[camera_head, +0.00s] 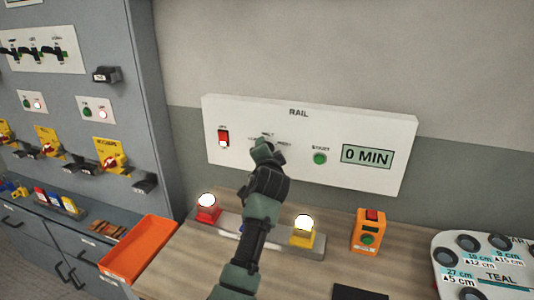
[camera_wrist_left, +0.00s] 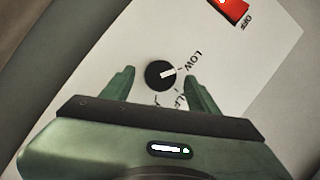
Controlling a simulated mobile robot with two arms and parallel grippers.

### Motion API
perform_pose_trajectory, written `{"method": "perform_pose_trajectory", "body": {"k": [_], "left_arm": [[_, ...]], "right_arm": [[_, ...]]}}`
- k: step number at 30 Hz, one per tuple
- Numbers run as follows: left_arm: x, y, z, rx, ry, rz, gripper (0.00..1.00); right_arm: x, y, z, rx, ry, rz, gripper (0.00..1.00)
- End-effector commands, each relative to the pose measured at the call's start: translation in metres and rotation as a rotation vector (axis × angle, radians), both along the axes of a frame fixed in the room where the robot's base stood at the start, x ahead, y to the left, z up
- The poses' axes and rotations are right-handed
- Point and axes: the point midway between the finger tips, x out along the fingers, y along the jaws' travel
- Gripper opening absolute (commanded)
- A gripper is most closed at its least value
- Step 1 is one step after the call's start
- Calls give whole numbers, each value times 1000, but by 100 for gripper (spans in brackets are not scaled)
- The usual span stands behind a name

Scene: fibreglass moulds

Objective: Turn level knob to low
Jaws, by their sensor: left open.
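The black knob (camera_wrist_left: 160,75) with a white pointer sits on the white RAIL panel (camera_head: 240,170). In the left wrist view the pointer aims roughly at the word LOW; a partly covered label lies below it. My left gripper (camera_head: 262,149) is in front of the panel and hides the knob in the head view. In the left wrist view its two green fingers stand open on either side of the knob, with a visible gap to each side; I cannot tell how deep they reach. My right gripper is not in view.
The panel also carries a red switch (camera_head: 223,138), a green START button (camera_head: 320,158) and a "0 MIN" display (camera_head: 367,156). Below are a red lamp (camera_head: 207,212), a yellow lamp (camera_head: 302,238), an orange button box (camera_head: 368,231) and an orange tray (camera_head: 138,250).

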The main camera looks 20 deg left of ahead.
Motion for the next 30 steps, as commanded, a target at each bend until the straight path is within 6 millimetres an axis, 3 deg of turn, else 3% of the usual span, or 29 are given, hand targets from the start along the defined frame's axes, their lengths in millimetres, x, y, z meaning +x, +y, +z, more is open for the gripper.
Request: {"method": "perform_pose_trajectory", "body": {"k": [15, 30], "left_arm": [[-64, -20, 11, -4, 1, 0, 60], [-70, -22, 13, -3, 2, 0, 60]], "right_arm": [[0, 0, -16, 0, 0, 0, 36], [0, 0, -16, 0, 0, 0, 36]]}}
